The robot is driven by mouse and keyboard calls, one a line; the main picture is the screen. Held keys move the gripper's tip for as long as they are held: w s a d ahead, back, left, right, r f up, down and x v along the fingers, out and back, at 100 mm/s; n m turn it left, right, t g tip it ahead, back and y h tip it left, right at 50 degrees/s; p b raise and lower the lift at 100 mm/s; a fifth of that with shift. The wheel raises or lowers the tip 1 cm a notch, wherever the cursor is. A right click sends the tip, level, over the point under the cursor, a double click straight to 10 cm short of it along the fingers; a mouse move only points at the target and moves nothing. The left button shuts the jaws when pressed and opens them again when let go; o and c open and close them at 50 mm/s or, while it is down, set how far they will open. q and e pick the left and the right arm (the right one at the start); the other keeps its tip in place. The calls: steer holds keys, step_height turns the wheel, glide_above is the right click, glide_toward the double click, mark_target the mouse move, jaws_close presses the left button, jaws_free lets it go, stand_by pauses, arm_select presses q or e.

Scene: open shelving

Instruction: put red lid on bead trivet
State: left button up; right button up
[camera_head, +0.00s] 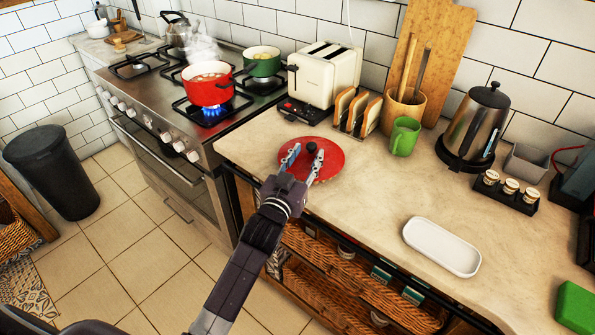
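The red lid (334,157), round with a black knob (311,148), is at the near left part of the counter. It looks flat on or just above the counter. My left gripper (304,156) is over the lid, its two fingers spread apart, with the knob near and between the fingertips. I cannot tell whether the fingers touch it. The fingers and wrist hide the near left part of the lid. My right gripper is not in view.
The stove holds a steaming red pot (208,90) over a lit blue flame and a green pot (262,64). A toaster (325,75), toast rack (357,113), green mug (404,137) and kettle (478,120) stand behind. A white dish (442,245) lies right; the counter between is clear.

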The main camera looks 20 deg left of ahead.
arm_select(q)
steer(key=s, duration=0.8)
steer(key=shift+s+a, duration=0.15)
